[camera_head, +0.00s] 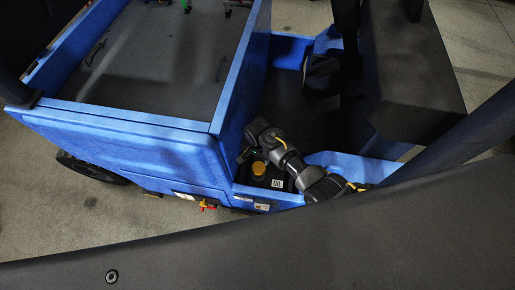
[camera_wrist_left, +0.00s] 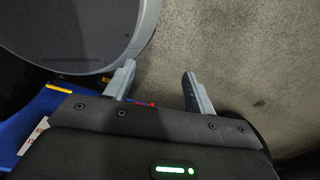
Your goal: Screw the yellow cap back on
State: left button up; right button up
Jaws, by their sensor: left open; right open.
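The yellow cap (camera_head: 259,168) shows in the head view in the dark recess of the blue vehicle, beside a small white marker label (camera_head: 277,183). Whether it sits on a threaded neck or is loose cannot be told. My right gripper (camera_head: 244,154) is open just to the upper left of the cap, its arm reaching in from the right; its fingertips are small and dark, and I cannot tell whether they touch anything. My left gripper (camera_wrist_left: 159,68) is open and empty in the left wrist view, above the grey floor. It is not seen in the head view.
The blue vehicle's cargo bed (camera_head: 160,60) lies left of the recess, behind a high blue wall (camera_head: 243,70). A dark seat-like block (camera_head: 410,70) stands at the right. A round dark rim (camera_wrist_left: 146,30) is close to my left gripper. Open floor (camera_wrist_left: 250,60) lies right of it.

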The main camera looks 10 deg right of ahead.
aim_at(259, 167)
jog(key=shift+s+d+f+b, duration=0.15)
jog(key=shift+d+f+b, duration=0.2)
jog(key=shift+f+b, duration=0.35)
notch_tip(259, 167, down, 4)
jog(key=b, duration=0.4)
notch_tip(259, 167, down, 4)
jog(key=b, duration=0.3)
pick_arm(q)
notch_tip(259, 167, down, 9)
jog(key=s, duration=0.1)
jog(key=shift+s+a+b, duration=0.15)
jog(key=shift+s+b, duration=0.2)
pick_arm(e)
jog(key=shift+f, duration=0.4)
pick_arm(q)
jog(key=shift+r+p, duration=0.25)
jog(key=shift+p, duration=0.05)
pick_arm(e)
jog(key=shift+r, duration=0.1)
